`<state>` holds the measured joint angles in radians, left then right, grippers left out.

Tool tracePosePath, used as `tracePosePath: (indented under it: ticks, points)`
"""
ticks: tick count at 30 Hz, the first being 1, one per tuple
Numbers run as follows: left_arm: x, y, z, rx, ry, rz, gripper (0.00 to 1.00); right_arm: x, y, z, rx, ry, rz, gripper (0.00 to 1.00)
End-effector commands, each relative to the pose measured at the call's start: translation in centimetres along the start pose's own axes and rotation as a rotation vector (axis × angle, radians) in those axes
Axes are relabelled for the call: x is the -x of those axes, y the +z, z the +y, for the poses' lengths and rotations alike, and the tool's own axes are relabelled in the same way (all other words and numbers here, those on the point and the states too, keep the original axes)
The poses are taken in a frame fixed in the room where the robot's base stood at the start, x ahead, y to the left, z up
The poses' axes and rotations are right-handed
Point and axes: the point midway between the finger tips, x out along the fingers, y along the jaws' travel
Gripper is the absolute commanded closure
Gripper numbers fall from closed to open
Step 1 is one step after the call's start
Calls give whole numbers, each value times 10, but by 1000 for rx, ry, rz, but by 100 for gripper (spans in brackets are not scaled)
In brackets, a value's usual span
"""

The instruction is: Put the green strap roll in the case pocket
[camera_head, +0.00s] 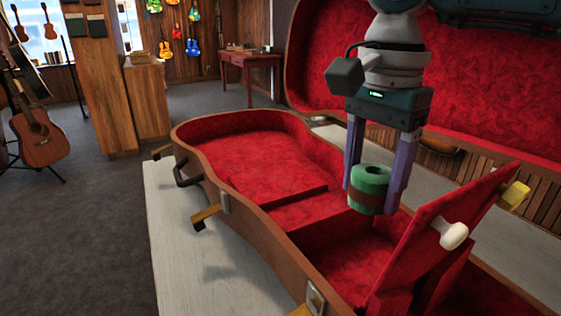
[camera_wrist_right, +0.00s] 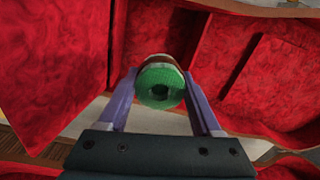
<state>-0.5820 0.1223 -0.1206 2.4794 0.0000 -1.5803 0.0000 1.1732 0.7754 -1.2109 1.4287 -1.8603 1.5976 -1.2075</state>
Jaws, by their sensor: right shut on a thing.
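The green strap roll (camera_head: 370,181), with a reddish-brown band around it, is held between the purple fingers of my right gripper (camera_head: 376,190). In the right wrist view the roll (camera_wrist_right: 161,84) shows its round end with a dark hole, between the two fingertips (camera_wrist_right: 160,88). The gripper points down over the open guitar case (camera_head: 255,235), which is lined in red plush. The case pocket (camera_head: 370,248) lies below and in front of the roll. Its red lid (camera_head: 440,235) stands tilted up, with a white knob (camera_head: 454,235). My left gripper is out of view.
The case's large lid (camera_head: 320,60) stands open behind. The case rests on a pale table (camera_head: 175,235). Brass latches (camera_head: 207,215) and a dark handle (camera_head: 184,172) stick out from its near side. Guitars (camera_head: 38,135) stand far left, beyond open floor.

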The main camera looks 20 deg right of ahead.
Motion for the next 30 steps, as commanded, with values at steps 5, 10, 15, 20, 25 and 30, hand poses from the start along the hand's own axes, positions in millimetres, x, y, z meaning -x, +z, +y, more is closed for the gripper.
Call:
tracePosePath:
  ticks: [5, 10, 15, 20, 25, 30]
  points:
    - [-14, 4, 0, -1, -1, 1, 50, -19, 0, 0, 1, 1, 0, 94]
    - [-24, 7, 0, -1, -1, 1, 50, -35, 0, 0, 1, 2, 0, 94]
    - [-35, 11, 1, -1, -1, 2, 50, -50, 0, 0, 1, 1, 0, 94]
    - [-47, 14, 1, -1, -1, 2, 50, -64, 0, 0, 2, 0, 0, 94]
    - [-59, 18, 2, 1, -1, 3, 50, -79, 0, 0, 2, 1, 0, 94]
    - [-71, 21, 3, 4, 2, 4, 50, -94, 0, 0, 2, 1, 0, 94]
